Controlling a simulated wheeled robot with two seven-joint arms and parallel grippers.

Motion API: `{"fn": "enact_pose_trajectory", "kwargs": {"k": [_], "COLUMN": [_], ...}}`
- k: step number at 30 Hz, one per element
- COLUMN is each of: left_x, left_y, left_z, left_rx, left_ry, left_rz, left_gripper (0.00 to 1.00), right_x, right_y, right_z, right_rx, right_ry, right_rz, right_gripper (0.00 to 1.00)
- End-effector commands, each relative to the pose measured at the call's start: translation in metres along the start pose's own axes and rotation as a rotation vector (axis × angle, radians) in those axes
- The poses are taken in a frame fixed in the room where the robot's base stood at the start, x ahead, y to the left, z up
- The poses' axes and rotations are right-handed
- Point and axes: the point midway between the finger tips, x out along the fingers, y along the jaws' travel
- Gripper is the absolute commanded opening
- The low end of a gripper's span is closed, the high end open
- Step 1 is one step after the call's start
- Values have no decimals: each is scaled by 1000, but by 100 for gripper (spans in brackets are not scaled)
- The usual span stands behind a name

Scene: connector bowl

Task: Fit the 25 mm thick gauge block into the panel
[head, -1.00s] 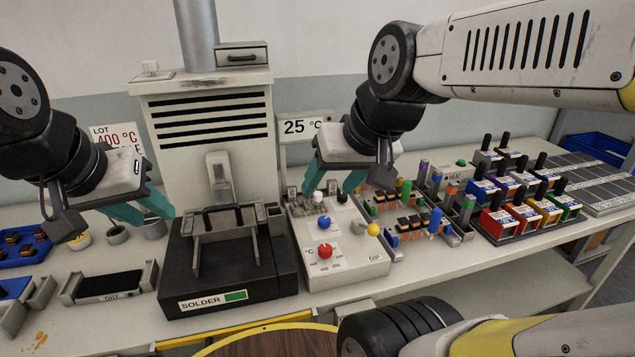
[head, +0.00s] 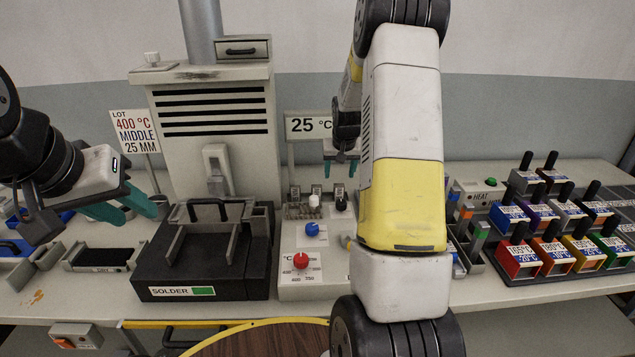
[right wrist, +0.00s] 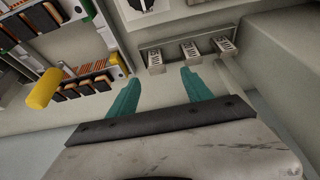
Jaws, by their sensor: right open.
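My right gripper (head: 340,169) is open above the panel's back right. In the right wrist view its empty teal fingers (right wrist: 159,76) point toward the rack, with the blocks just beyond the tips. My left gripper (head: 122,205) is open and empty at the left, above the bench.
A sign (head: 136,131) reads LOT 400 °C MIDDLE 25 MM. The panel carries a red knob (head: 300,261) and a blue knob (head: 315,229). A black solder station (head: 205,270) stands left of it. Coloured labelled blocks (head: 520,256) stand at the right. My right arm hides the middle.

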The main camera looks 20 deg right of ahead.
Motion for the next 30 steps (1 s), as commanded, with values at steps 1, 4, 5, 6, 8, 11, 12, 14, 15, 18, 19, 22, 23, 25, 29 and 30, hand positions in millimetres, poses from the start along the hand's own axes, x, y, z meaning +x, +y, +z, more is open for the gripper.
{"fn": "enact_pose_trajectory", "kwargs": {"k": [1, 4, 5, 6, 8, 11, 12, 14, 15, 18, 19, 22, 23, 25, 29, 30], "left_x": [0, 0, 0, 0, 0, 0, 0, 0, 0, 0, 0, 0, 0, 0, 0, 0], "left_y": [0, 0, 0, 0, 0, 0, 0, 0, 0, 0, 0, 0, 0, 0, 0, 0], "left_z": [0, 0, 0, 0, 0, 0, 0, 0, 0, 0, 0, 0, 0, 0, 0, 0], "left_rx": [0, 0, 0, 0, 0, 0, 0, 0, 0, 0, 0, 0, 0, 0, 0, 0], "left_ry": [0, 0, 0, 0, 0, 0, 0, 0, 0, 0, 0, 0, 0, 0, 0, 0], "left_rz": [0, 0, 0, 0, 0, 0, 0, 0, 0, 0, 0, 0, 0, 0, 0, 0], "left_gripper": [36, 36, 36, 36, 36, 36, 36, 36, 36, 36, 36, 36, 36, 36, 36, 36], "right_x": [10, 21, 24, 28, 35, 46, 51, 58, 65, 80, 84, 93, 95, 96, 96, 96], "right_y": [3, 6, 6, 7, 7, 7, 7, 8, 9, 10, 10, 10, 10, 10, 10, 10], "right_z": [0, -1, -1, -1, -1, -1, -2, -2, -3, -4, -5, -5, -5, -5, -5, -5], "right_rx": [1, 2, 2, 2, 3, 3, 2, 2, 2, 2, 2, 2, 2, 2, 2, 2], "right_ry": [-4, -6, -7, -7, -7, -6, -7, -7, -7, -8, -7, -7, -6, -5, -5, -5], "right_rz": [6, 11, 12, 12, 12, 12, 12, 11, 11, 11, 11, 11, 11, 11, 11, 11], "right_gripper": [58, 58, 58, 58, 58, 58, 58, 58, 58, 58, 58, 58, 58, 58, 58, 58]}}
